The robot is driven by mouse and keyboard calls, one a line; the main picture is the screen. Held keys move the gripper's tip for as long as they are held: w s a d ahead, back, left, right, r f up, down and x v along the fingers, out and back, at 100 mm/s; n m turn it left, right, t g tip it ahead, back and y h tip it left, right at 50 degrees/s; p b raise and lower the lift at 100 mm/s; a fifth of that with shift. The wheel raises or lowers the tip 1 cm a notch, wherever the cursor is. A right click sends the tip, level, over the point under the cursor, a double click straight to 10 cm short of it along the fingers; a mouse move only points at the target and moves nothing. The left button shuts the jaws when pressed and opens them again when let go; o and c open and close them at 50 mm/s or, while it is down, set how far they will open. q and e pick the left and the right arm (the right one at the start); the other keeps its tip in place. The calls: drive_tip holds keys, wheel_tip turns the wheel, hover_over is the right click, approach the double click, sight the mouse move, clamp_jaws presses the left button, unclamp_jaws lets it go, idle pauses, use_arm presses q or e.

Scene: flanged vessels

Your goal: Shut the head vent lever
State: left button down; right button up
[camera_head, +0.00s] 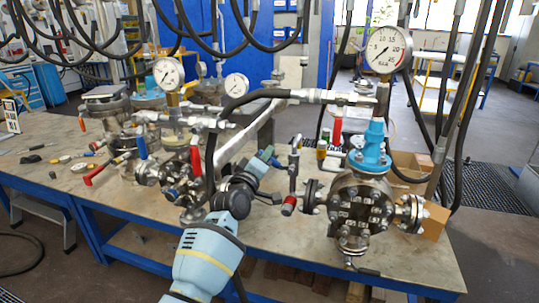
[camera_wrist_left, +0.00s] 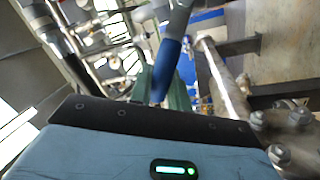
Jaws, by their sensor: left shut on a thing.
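My left gripper (camera_head: 266,158) is in front of the pipework left of the right-hand flanged vessel (camera_head: 358,205), its fingers pointing up and to the right. In the left wrist view, a lever with a blue sleeve (camera_wrist_left: 166,66) runs down between the two dark green fingers (camera_wrist_left: 160,88), which are shut on it. In the head view, the gripper hides most of this lever. I cannot tell from these views which way its valve is turned or whether it is the head vent lever. A red lever (camera_head: 337,131) stands upright by the right vessel. My right gripper is out of view.
Another vessel with red and blue levers (camera_head: 140,147) stands on the left of the bench (camera_head: 60,185). A black hose (camera_head: 225,115) arches close above my left gripper. A pressure gauge (camera_head: 386,49) rises behind the right vessel. The bench front between vessels is mostly clear.

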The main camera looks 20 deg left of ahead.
use_arm(q)
drive_tip(key=shift+a+f+n+y+b, duration=0.3)
drive_tip(key=shift+f+n, duration=0.4)
drive_tip(key=shift+n, duration=0.55)
drive_tip(key=shift+a+f+n+y+b, duration=0.1)
drive_tip(key=shift+f+n+y, duration=0.25)
drive_tip(key=shift+f+n, duration=0.65)
drive_tip(key=shift+a+f+n+y+b, duration=0.15)
drive_tip(key=shift+f+n+y, duration=0.25)
drive_tip(key=shift+n, duration=1.15)
drive_tip(key=c, duration=1.4)
unclamp_jaws()
drive_tip(key=shift+o, duration=0.2)
drive_tip(key=s+f+p, duration=0.1)
drive_tip(key=s, duration=0.6)
drive_tip(key=shift+s+a+f, duration=0.15)
drive_tip(key=shift+s+f, duration=0.15)
drive_tip(key=shift+s, duration=0.05)
